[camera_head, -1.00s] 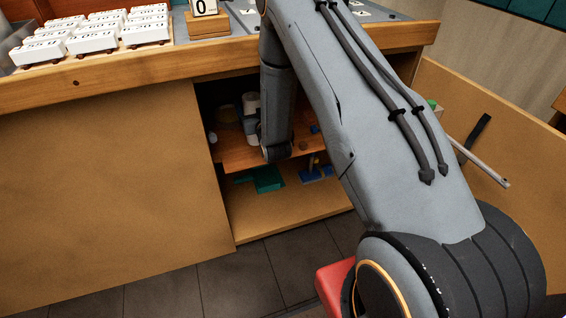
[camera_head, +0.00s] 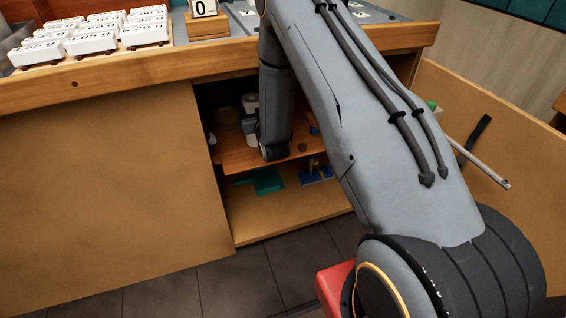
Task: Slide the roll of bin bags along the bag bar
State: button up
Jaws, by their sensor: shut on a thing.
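My arm reaches down into the open cabinet under the counter, and its wrist is in front of the upper shelf. My gripper's fingers cannot be made out; they are hidden behind the wrist or lost in the dark cabinet. A pale cylinder stands at the wrist's left (camera_head: 250,103); I cannot tell whether it is the roll of bin bags. A thin grey bar (camera_head: 482,165) slants out near the open door at the right and may be the bag bar. Its upper-left end is hidden behind my arm. No roll shows on its visible part.
The open door (camera_head: 530,165) stands at the right, with a black strip (camera_head: 475,140) near the bar. The upper shelf (camera_head: 238,160) is cluttered; teal and blue things (camera_head: 268,181) lie below it. The counter edge (camera_head: 120,85) overhangs the opening. White blocks (camera_head: 145,33) stand on top.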

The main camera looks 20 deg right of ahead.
notch_tip(320, 180, up, 5)
jog(key=p, duration=0.3)
dwell(0.4)
dwell(0.4)
jog(key=s+r+p, duration=0.3)
jog(key=s+p, duration=0.9)
jog(key=s, duration=1.2)
jog(key=shift+s, duration=0.15)
